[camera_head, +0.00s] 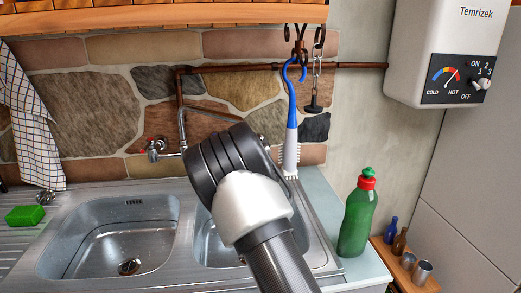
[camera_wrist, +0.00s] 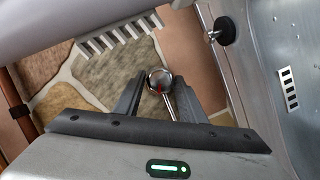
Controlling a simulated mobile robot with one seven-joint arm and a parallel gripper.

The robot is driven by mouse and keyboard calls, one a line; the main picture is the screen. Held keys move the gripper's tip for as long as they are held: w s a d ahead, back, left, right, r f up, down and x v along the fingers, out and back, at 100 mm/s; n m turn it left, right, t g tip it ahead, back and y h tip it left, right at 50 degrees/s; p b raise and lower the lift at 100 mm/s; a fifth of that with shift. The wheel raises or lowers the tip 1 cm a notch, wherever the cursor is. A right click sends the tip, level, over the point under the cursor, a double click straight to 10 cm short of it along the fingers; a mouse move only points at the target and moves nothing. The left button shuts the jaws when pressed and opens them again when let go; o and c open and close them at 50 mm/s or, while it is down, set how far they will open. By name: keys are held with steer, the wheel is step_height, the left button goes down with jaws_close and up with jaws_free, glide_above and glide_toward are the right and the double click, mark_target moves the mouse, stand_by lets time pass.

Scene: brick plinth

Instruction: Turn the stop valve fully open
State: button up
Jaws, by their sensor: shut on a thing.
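The stop valve (camera_wrist: 160,79) shows in the wrist view as a round chrome body with a small red mark and a thin metal lever (camera_wrist: 171,107). My gripper (camera_wrist: 162,90) has one dark finger on each side of it and is shut on it. The fingers hide part of the valve, so I cannot tell the exact contact or how far open it is. In the head view my arm's end covers both the gripper and the valve, in front of the stone wall behind the right basin.
A blue-and-white brush (camera_head: 291,130) hangs close right of my arm; its bristles (camera_wrist: 108,36) show near my fingers. A wall tap (camera_head: 158,148) is to the left. A copper pipe (camera_head: 255,68) runs above. A green bottle (camera_head: 357,216) stands right of the sink (camera_head: 65,236).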

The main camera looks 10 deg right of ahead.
stand_by(0.3)
steer(key=o, duration=1)
steer(key=shift+s, duration=0.1)
steer(key=v, duration=0.7)
steer(key=shift+s+p, duration=0.1)
steer(key=shift+p, duration=0.25)
